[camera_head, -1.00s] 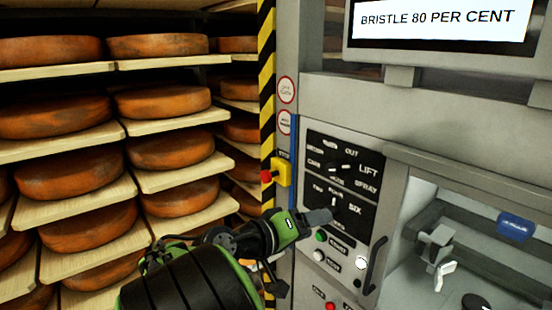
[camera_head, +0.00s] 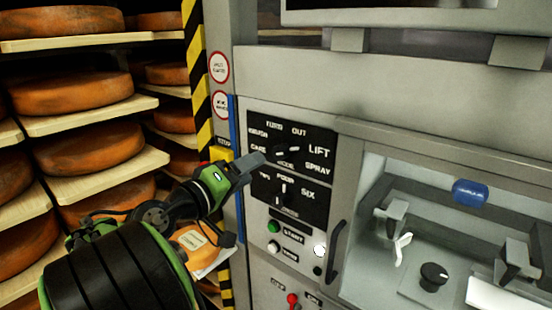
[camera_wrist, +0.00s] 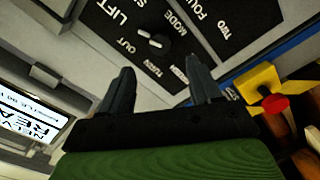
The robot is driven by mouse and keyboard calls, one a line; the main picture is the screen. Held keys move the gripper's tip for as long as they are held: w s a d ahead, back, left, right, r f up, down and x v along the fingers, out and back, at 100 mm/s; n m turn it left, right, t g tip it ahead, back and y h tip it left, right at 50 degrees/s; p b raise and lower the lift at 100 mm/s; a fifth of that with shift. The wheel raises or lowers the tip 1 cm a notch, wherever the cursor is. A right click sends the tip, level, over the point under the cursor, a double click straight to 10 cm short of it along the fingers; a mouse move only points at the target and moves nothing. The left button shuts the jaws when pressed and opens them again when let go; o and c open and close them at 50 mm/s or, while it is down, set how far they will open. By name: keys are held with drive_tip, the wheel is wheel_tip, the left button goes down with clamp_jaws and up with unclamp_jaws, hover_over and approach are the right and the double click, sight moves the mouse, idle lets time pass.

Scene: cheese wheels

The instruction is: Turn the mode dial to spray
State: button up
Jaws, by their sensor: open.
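The mode dial (camera_head: 285,151) is a small dark knob with a white mark, on the upper black panel of the grey machine. In the head view its mark lies on the side toward LIFT; the SPRAY label (camera_head: 317,169) is at lower right. My gripper (camera_head: 258,163) is at the panel's left edge, partly covering labels. In the wrist view my gripper (camera_wrist: 160,68) is open and empty, its two dark fingers pointing at the panel. The mode dial (camera_wrist: 151,39) shows just beyond the gap between the fingertips. I cannot tell whether they touch the panel.
A second dial (camera_head: 284,194) sits just below. Under it are a green button (camera_head: 274,227), a white button (camera_head: 274,247) and a dark handle (camera_head: 337,250). A yellow box with a red button (camera_wrist: 275,103) is beside the panel. Cheese shelves (camera_head: 80,95) stand left.

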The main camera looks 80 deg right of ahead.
sight(277, 155)
drive_tip(key=p+x, duration=0.2)
drive_tip(key=x, duration=0.8)
drive_tip(key=c, duration=1)
drive_tip(key=shift+m+b, duration=0.3)
drive_tip(key=shift+b, duration=0.15)
